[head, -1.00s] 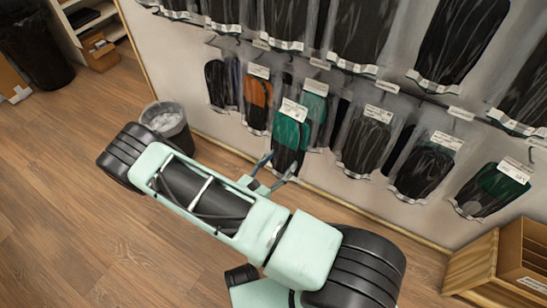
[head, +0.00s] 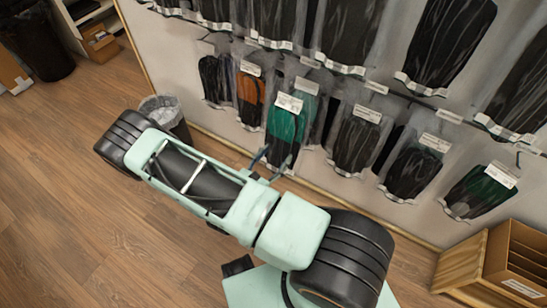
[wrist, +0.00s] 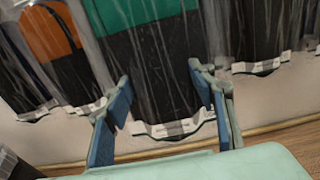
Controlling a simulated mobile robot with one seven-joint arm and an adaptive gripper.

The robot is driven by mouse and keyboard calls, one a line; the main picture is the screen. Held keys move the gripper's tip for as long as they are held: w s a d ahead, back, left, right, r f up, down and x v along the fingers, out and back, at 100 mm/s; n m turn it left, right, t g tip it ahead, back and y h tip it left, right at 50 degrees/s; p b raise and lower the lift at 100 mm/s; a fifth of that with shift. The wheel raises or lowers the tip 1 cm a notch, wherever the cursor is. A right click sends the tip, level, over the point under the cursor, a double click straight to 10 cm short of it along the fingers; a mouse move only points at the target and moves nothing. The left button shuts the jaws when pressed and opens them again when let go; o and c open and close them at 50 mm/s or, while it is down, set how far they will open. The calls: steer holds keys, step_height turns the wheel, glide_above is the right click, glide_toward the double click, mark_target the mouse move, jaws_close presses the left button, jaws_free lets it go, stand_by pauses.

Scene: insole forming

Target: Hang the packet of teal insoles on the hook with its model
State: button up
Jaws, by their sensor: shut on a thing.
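The packet of teal insoles (head: 286,125) is upright, with a white header card on top, teal upper part and black lower part. My gripper (head: 268,163) is shut on its lower part. In the wrist view my gripper's fingers (wrist: 165,95) stand on either side of the packet (wrist: 150,70), whose bottom label shows between them. Another teal packet (head: 306,100) hangs just behind and to the right, partly covered. The hook behind the held packet's card is hidden, so I cannot tell whether the card is on it.
An orange and black packet (head: 250,98) hangs to the left. Black packets (head: 354,142) and a dark green one (head: 481,190) hang to the right, with another row above. A lined bin (head: 165,115) stands by the wall. A wooden box (head: 505,262) is at lower right.

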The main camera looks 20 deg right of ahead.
steer(key=b+x, duration=0.1)
steer(key=x, duration=0.7)
steer(key=shift+w+d+b, duration=0.15)
steer(key=shift+w+b, duration=0.05)
steer(key=shift+b, duration=0.15)
stand_by(0.7)
steer(key=shift+f, duration=0.3)
stand_by(0.7)
steer(key=o, duration=1.3)
